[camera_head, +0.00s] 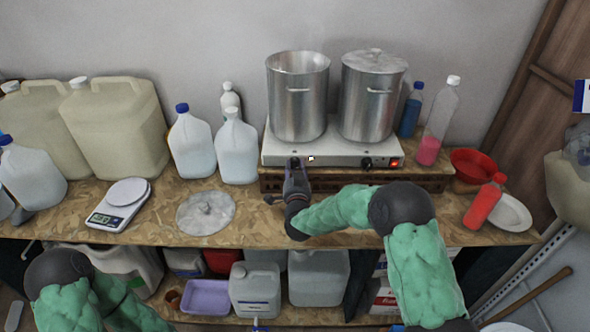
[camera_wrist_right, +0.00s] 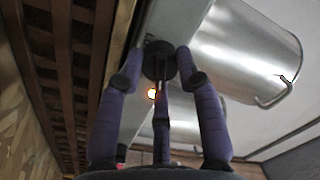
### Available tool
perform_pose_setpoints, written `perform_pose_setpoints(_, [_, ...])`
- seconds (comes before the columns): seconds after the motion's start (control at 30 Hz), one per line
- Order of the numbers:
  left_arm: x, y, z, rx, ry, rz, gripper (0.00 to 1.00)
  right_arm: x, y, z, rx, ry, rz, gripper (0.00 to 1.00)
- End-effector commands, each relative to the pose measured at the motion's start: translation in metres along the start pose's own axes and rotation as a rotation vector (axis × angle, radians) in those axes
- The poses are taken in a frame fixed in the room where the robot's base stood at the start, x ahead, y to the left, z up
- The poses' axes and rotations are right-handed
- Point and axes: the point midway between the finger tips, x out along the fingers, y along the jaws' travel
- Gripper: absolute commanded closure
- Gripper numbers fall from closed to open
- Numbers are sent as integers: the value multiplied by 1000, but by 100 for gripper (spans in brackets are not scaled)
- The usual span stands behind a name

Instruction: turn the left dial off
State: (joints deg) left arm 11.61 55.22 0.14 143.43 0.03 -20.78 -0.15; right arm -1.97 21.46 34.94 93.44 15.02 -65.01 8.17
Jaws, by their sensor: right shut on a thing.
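The hotplate (camera_head: 335,146) is a white two-burner unit on a wooden rack on the bench. Its left dial is hidden behind my right gripper (camera_head: 296,165) in the head view. In the right wrist view, the left dial (camera_wrist_right: 159,60) is a dark round knob between the purple fingers of my right gripper (camera_wrist_right: 158,72), which is shut on it. The right dial (camera_head: 367,163) is a black knob with a lit orange-red lamp (camera_head: 395,164) beside it. A lit lamp (camera_wrist_right: 152,93) also shows between the fingers in the wrist view. My left gripper is out of view.
An open steel pot (camera_head: 298,105) and a lidded steel pot (camera_head: 370,110) stand on the hotplate. Jugs (camera_head: 237,152), a scale (camera_head: 118,204) and a loose lid (camera_head: 206,213) are on the left. Bottles (camera_head: 440,120), a red bowl (camera_head: 474,165) and a red bottle (camera_head: 483,203) are on the right.

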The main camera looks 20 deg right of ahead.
Motion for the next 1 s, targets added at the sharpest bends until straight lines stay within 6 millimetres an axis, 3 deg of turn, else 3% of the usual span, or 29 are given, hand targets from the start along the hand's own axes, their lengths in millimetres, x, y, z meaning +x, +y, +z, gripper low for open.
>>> perform_pose_setpoints(0.37, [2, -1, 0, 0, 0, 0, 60, -1, 1, 4, -95, -13, 5, 97])
perform_pose_setpoints(1.0, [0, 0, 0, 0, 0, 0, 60, -1, 0, 3, -666, -45, 24, 97])
